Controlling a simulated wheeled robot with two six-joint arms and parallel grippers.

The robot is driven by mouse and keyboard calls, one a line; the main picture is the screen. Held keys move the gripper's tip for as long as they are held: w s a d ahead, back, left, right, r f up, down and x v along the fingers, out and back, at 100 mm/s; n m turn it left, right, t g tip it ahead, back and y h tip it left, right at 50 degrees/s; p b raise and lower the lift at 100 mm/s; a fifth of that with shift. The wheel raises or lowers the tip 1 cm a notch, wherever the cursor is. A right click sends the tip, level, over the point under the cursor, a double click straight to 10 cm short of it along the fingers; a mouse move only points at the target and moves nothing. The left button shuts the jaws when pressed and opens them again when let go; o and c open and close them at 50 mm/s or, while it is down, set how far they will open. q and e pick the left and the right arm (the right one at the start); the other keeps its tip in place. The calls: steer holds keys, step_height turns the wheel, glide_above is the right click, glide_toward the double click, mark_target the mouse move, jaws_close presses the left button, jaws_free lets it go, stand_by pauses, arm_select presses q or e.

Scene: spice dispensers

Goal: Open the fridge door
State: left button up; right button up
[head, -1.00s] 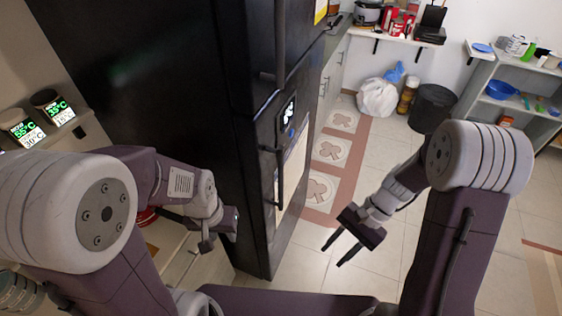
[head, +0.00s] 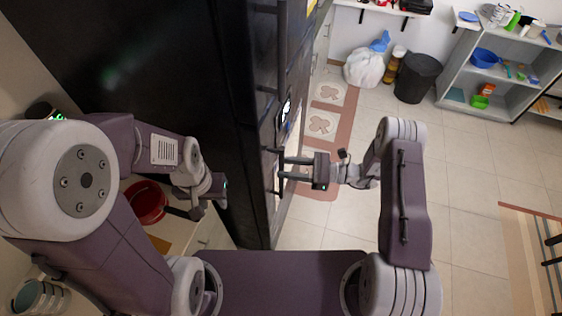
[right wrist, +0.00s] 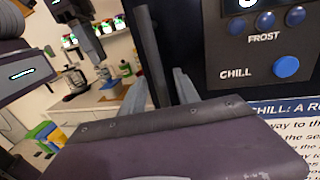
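The black fridge (head: 245,130) stands in the middle of the head view, its doors facing right. A dark vertical door handle (head: 281,140) runs along its front. My right gripper (head: 283,168) is at the fridge front, by the lower handle. In the right wrist view its two grey fingers (right wrist: 160,92) are apart, with the dark handle bar (right wrist: 147,45) between them. I cannot tell whether they touch it. My left gripper (head: 208,203) is on the other side of the fridge, beside its side wall. Its finger opening is unclear.
The fridge panel has a blue CHILL knob (right wrist: 286,67). A red pot (head: 146,203) is near my left arm. A white bag (head: 364,68), a black bin (head: 418,77) and a grey shelf (head: 455,92) stand at the back. The tiled floor right of the fridge is mostly clear.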

steer(key=shift+a, duration=1)
steer(key=shift+w, duration=0.1)
jaws_close()
steer(key=shift+d, duration=0.1)
stand_by(0.5)
